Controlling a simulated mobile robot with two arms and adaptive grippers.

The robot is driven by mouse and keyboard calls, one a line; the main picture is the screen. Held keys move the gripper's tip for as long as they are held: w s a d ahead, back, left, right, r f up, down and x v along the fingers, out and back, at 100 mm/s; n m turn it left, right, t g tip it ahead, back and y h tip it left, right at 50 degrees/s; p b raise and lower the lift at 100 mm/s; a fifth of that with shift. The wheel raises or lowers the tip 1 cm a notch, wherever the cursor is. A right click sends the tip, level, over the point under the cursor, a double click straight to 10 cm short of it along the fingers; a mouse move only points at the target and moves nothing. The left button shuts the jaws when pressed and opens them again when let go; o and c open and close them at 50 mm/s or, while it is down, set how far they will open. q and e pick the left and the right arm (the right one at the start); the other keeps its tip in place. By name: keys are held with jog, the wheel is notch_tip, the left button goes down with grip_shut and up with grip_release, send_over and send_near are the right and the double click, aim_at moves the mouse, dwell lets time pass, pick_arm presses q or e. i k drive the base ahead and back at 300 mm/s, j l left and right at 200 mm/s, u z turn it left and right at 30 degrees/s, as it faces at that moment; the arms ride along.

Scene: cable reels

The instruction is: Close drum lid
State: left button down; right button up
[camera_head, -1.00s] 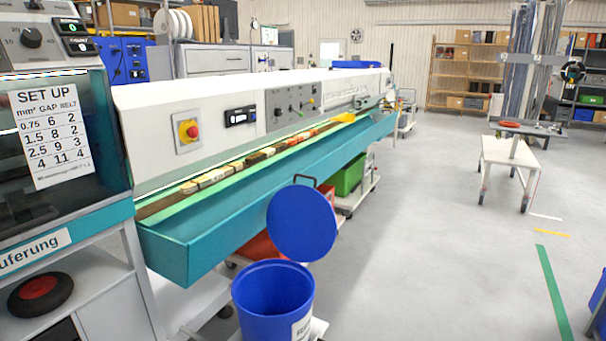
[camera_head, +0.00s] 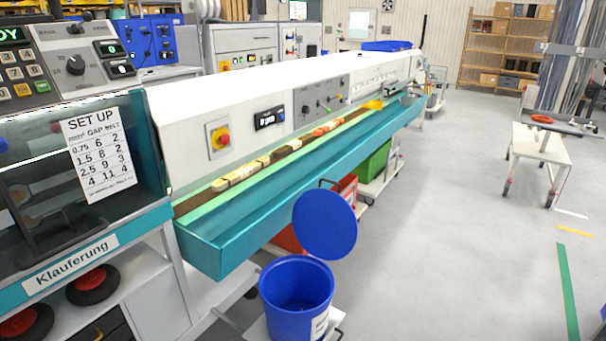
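The blue drum (camera_head: 297,289) stands open at the bottom middle of the head view, on a low cart, with a white label on its lower right side. I can see into its dark blue inside. Its round blue lid (camera_head: 325,224) stands steeply raised above the drum's far right rim. A thin dark bar shows at the lid's top left. Neither of my grippers is in view.
A long machine with a teal trough (camera_head: 290,190) runs behind the drum and close to its left. A green crate (camera_head: 374,161) sits beneath it. A white cart (camera_head: 540,152) stands at right. The grey floor (camera_head: 450,250) right of the drum is clear.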

aim_at(324, 222)
jog(key=i+l+u, duration=0.7)
jog(key=i+l, duration=0.05)
jog(key=l, duration=0.1)
